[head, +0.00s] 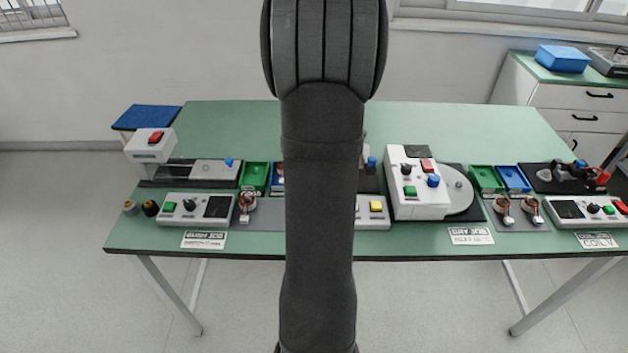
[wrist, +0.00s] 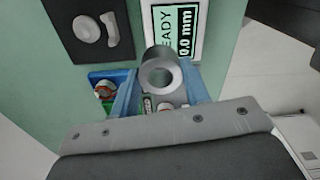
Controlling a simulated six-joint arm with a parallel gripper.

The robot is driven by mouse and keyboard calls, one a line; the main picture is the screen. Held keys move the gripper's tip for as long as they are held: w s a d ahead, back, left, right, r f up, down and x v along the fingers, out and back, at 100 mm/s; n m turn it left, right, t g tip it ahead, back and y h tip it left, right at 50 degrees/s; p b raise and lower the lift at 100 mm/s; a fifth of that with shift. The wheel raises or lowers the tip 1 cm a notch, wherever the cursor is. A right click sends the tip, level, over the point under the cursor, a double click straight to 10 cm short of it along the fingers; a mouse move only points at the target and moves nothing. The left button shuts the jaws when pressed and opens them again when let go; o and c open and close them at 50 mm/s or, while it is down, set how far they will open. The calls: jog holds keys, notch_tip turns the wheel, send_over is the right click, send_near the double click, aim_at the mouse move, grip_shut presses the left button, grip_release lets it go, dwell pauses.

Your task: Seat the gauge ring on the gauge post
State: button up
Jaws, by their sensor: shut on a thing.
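In the wrist view, a grey metal ring (wrist: 158,58), a thick short cylinder with a round hole, is between the two blue fingers of my gripper (wrist: 160,88). My gripper is shut on the ring. Its open end faces the camera. I cannot make out the gauge post; it may be hidden under the ring. A white display (wrist: 186,28) reading "0.0 mm" and part of "READY" lies just beyond the ring. In the head view my own arm hides the gripper and the ring.
In the wrist view a dark plate with a grey round part (wrist: 86,29) lies at upper left, and a green and blue tray with a part (wrist: 104,90) is beside the left finger. In the head view the green table (head: 228,125) is bare at the back; devices line its front.

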jog(key=w+d, duration=0.2)
jog(key=w, duration=1.2)
jog(key=shift+s+d+f, duration=0.1)
jog(key=shift+f, duration=1.25)
jog(key=shift+s+d+f, duration=0.1)
jog(key=shift+f, duration=1.25)
jog(key=shift+f, duration=0.3)
jog(key=shift+f, duration=0.7)
jog(key=shift+f, duration=0.65)
jog(key=o, duration=1.3)
notch_tip(320, 180, up, 18)
jog(key=shift+f, duration=0.25)
